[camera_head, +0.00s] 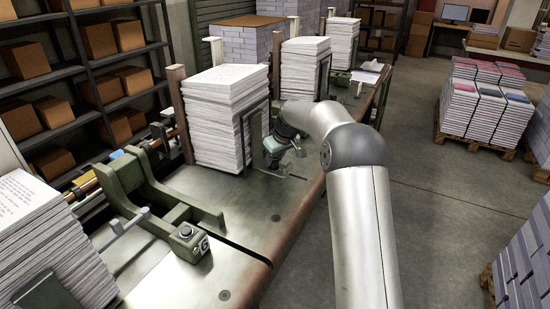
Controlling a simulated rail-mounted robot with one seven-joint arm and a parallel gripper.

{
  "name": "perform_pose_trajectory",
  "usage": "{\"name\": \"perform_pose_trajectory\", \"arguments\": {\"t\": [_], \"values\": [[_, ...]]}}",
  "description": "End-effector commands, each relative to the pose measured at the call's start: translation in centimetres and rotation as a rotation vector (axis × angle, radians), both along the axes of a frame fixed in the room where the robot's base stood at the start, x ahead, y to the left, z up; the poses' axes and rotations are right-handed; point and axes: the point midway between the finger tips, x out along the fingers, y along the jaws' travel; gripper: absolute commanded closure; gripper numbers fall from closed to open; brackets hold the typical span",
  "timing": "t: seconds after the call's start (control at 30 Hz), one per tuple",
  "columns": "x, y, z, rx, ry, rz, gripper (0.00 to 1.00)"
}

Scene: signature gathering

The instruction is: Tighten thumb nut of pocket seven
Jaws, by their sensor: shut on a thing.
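My gripper (275,146) is small in the head view, at the end of my pale arm. It points down beside the front of a tall stack of printed sheets (215,135), over the green metal table (250,195). Its jaws are shut on a small part low at that pocket, apparently the thumb nut, which the fingers hide. I cannot read that pocket's label. In the nearer pocket, a green carriage (160,205) carries a dark round knob (185,232) and a label plate (204,245) that looks like a 6.
More paper stacks stand farther along the table, the nearest of these (303,70) just behind my gripper. Another stack (50,235) is at the lower left. Shelves with boxes (130,80) line the left. Loaded pallets (478,105) stand right, with clear floor (430,200) between.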

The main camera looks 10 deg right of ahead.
Motion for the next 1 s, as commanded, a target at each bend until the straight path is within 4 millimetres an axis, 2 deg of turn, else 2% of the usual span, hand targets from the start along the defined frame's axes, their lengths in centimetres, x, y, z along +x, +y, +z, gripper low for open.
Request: {"name": "perform_pose_trajectory", "arguments": {"t": [0.27, 1.0], "values": [[-0.05, 0.16, -0.02, -0.002, -0.001, -0.088, 0.89], [-0.07, 0.62, 0.13, 0.000, -0.002, -0.587, 0.89]]}}
